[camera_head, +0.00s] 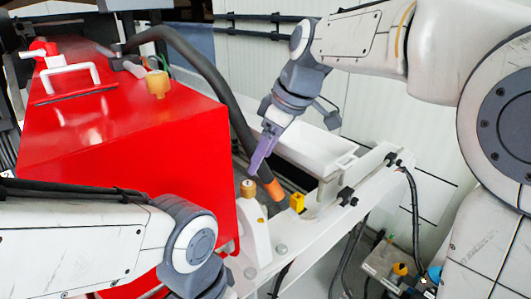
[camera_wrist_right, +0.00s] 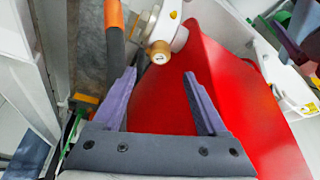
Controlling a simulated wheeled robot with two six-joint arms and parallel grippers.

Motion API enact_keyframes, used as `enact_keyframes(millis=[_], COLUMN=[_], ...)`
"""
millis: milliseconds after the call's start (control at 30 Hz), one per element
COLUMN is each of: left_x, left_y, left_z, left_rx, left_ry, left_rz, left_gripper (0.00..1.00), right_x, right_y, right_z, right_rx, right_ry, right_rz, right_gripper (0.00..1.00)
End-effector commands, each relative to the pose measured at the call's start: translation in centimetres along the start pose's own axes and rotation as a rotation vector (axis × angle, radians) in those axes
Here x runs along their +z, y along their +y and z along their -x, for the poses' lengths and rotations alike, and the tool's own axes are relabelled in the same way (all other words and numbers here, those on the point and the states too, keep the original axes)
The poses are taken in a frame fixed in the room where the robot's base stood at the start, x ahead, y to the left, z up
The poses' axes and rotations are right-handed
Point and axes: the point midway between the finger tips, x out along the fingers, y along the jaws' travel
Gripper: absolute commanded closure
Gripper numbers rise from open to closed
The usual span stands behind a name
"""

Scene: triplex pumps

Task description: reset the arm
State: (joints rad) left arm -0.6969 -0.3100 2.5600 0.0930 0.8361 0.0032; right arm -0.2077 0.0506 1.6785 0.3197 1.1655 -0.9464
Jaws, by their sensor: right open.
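My right gripper (camera_head: 262,152) reaches in from the upper right in the head view, with purple fingers beside a black hose with an orange end. In the right wrist view the two purple fingers (camera_wrist_right: 158,88) are spread apart with nothing between them. My left arm lies across the lower left of the head view; its gripper is out of the picture. A red pump housing (camera_head: 120,135) fills the left of the head view and also shows behind the fingers in the right wrist view (camera_wrist_right: 240,95).
The black hose (camera_head: 205,70) ends in an orange sleeve (camera_head: 275,189) near a small yellow block (camera_head: 297,202). A brass-capped white fitting (camera_head: 248,188) stands on the white frame (camera_head: 310,225). A white tray (camera_head: 315,150) lies behind. Cables hang at the lower right.

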Motion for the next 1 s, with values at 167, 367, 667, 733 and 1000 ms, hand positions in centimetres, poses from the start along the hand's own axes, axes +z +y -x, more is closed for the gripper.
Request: enact_keyframes(millis=[167,367,667,733,1000], left_x=[0.0,0.0,0.0,0.1,0.2], left_y=[0.0,0.0,-0.1,-0.1,-0.2], left_z=[-0.3,-0.2,-0.8,-1.3,-3.1], left_rx=[0.0,0.0,0.0,0.0,0.0], left_ry=[0.0,0.0,0.0,0.0,0.0], left_rz=[0.0,0.0,-0.001,-0.001,-0.002], left_gripper=[0.24,0.24,0.24,0.24,0.24], right_x=[0.0,0.0,1.2,2.5,12.4], right_y=[0.0,0.0,-2.9,-5.4,-16.4], right_z=[1.6,1.8,-0.6,-2.7,-10.8], right_rx=[0.001,-0.001,-0.021,-0.032,-0.019], right_ry=[0.0,-0.001,-0.037,-0.073,-0.245], right_rz=[-0.001,-0.001,-0.053,-0.104,-0.325], right_gripper=[0.25,0.25,0.25,0.25,0.25])
